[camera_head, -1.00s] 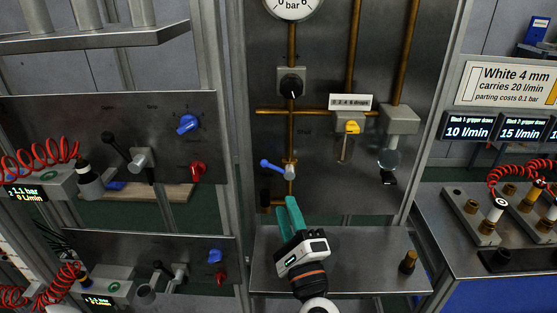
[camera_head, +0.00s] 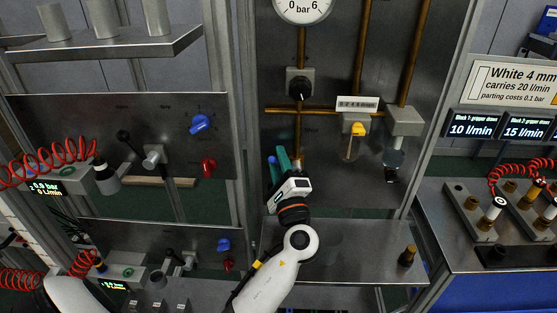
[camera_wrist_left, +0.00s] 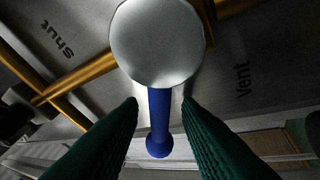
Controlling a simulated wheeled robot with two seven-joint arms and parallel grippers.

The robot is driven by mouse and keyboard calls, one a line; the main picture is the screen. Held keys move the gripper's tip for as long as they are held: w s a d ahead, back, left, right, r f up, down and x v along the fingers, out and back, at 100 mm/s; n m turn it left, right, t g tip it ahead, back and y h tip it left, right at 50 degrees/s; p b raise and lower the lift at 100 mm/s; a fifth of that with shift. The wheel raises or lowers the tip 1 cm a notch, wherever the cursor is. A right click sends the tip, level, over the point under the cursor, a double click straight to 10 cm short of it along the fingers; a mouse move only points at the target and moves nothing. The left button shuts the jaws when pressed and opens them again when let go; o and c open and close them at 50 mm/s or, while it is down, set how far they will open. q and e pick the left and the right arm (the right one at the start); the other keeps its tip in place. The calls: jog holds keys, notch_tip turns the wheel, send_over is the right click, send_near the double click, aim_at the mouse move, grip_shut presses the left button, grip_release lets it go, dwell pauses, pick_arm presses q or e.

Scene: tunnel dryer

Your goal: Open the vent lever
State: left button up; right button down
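The blue vent lever (camera_wrist_left: 158,118) hangs from a round silver hub (camera_wrist_left: 157,43) in the left wrist view, with a ball at its free end. The words "Shut" and "Vent" are printed on the panel on either side of it. My left gripper (camera_wrist_left: 159,101) has its two green fingers apart, one on each side of the lever, with gaps visible. In the head view, my left gripper (camera_head: 284,158) is at the pipe panel and hides most of the lever. Only a bit of blue (camera_head: 272,161) shows beside the fingers. My right gripper is not in view.
Above the gripper are brass pipes (camera_head: 297,130), a black knob (camera_head: 299,87) and a gauge (camera_head: 303,8). A metal shelf (camera_head: 350,265) below carries a brass fitting (camera_head: 407,256). A panel with blue and red knobs (camera_head: 208,167) stands to the left.

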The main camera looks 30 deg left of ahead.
pick_arm(q)
grip_shut()
jog(key=n+g+b, duration=0.1)
jog(key=n+b, duration=0.1)
jog(key=f+n+g+b, duration=0.1)
jog(key=n+b, duration=0.1)
jog(key=f+n+g+b, duration=0.1)
jog(key=n+b, duration=0.1)
jog(key=n, duration=0.1)
jog(key=shift+s+a+f+g, duration=0.1)
jog(key=shift+a+f+g, duration=0.1)
jog(key=shift+g, duration=0.1)
